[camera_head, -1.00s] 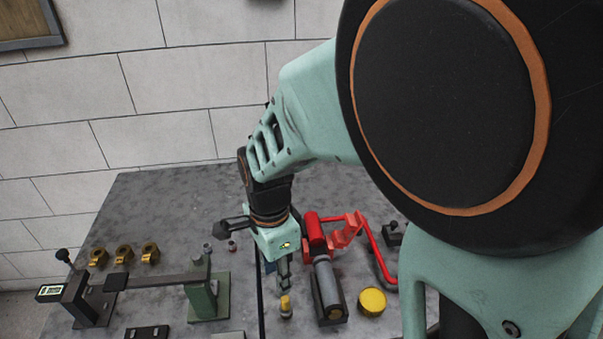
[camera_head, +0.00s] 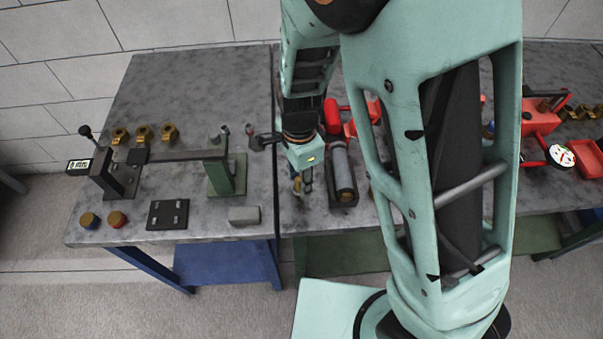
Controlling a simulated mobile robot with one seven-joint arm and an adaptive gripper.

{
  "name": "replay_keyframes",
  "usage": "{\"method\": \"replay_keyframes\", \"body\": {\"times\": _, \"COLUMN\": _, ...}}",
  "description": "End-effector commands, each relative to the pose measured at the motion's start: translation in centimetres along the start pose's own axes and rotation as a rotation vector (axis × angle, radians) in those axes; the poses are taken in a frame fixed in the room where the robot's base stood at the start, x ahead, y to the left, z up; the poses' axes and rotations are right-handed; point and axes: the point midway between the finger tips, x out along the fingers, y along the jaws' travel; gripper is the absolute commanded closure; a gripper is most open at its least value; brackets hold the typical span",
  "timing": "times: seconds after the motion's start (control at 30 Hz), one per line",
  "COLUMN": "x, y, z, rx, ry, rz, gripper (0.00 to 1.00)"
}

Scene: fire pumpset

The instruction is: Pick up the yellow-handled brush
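My gripper (camera_head: 302,184) points down over the dark grey worktop, just right of the seam between two tables. It is small in the picture and its fingers are seen from above. A small yellowish piece (camera_head: 307,187) shows at the fingertips and seems to be the yellow-handled brush. Most of the brush is hidden by the fingers. I cannot tell whether the fingers are closed on it or only around it.
A grey cylinder in a dark holder (camera_head: 343,177) stands close to the right of my gripper, with a red fitting (camera_head: 332,115) behind it. A green vise stand (camera_head: 226,173) and a grey block (camera_head: 244,215) are to the left. My arm hides much of the right table.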

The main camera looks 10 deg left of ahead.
Motion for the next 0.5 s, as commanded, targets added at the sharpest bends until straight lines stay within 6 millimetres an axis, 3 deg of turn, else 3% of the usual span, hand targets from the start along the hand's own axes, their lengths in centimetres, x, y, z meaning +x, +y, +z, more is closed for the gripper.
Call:
{"method": "replay_keyframes", "body": {"times": 0.1, "x": -0.03, "y": 0.00, "z": 0.01, "rx": 0.000, "ry": 0.000, "rz": 0.000, "gripper": 0.68}}
{"method": "replay_keyframes", "body": {"times": 0.4, "x": -0.05, "y": 0.00, "z": 0.01, "rx": 0.000, "ry": 0.000, "rz": 0.000, "gripper": 1.00}}
{"method": "replay_keyframes", "body": {"times": 0.5, "x": -0.06, "y": -0.02, "z": 0.01, "rx": 0.001, "ry": 0.000, "rz": 0.000, "gripper": 1.00}}
